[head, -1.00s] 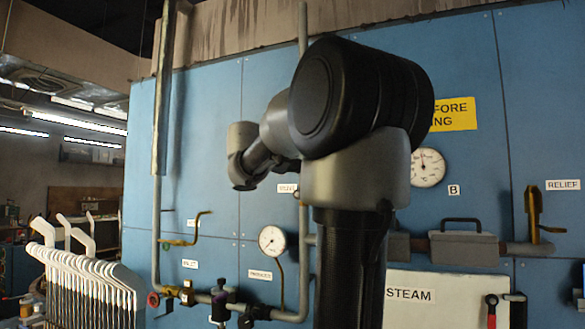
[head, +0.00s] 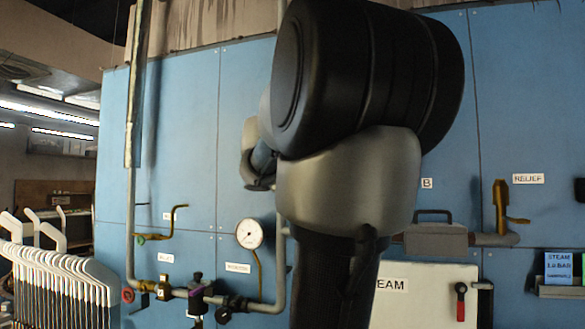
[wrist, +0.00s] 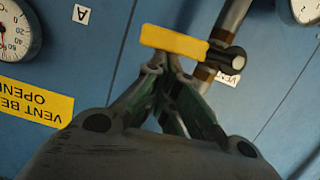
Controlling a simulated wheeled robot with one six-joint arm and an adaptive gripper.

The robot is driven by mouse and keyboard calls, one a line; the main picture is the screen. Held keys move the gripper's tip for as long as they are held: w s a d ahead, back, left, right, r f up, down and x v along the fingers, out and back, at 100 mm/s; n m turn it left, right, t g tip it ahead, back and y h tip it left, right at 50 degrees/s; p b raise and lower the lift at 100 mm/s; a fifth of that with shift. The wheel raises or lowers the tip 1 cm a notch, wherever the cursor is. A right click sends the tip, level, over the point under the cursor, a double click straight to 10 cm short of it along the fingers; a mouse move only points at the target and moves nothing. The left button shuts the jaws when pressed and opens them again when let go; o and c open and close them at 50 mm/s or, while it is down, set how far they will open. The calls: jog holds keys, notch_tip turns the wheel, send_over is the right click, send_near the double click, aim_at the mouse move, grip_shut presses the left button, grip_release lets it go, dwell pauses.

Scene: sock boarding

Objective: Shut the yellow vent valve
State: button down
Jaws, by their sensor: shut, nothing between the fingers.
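The yellow vent valve handle (wrist: 173,42) shows in the wrist view as a flat yellow bar. It extends left from a dark pivot (wrist: 228,57) on a grey pipe and lies roughly across that pipe. My gripper (wrist: 166,62) is shut and empty, with its fingertips right at the near edge of the handle. I cannot tell whether they touch it. A white label (wrist: 228,77), partly hidden, is beside the pivot. In the head view my arm hides the gripper and the yellow valve.
A blue panel (head: 180,100) carries pipes, valves and gauges. A small gauge (head: 249,233), a relief valve (head: 501,205) and a red-handled lever (head: 461,300) show in the head view. White sock boards (head: 60,275) stand at left. A yellow sign (wrist: 35,100) is near the gripper.

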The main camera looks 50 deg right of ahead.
jog(key=shift+s+f, duration=0.15)
jog(key=shift+f, duration=0.15)
dwell(0.5)
jog(key=shift+d, duration=0.1)
jog(key=s+a+r, duration=0.3)
jog(key=a+r, duration=0.3)
jog(key=a, duration=0.3)
jog(key=shift+s+r, duration=0.15)
jog(key=shift+s, duration=0.25)
dwell(0.3)
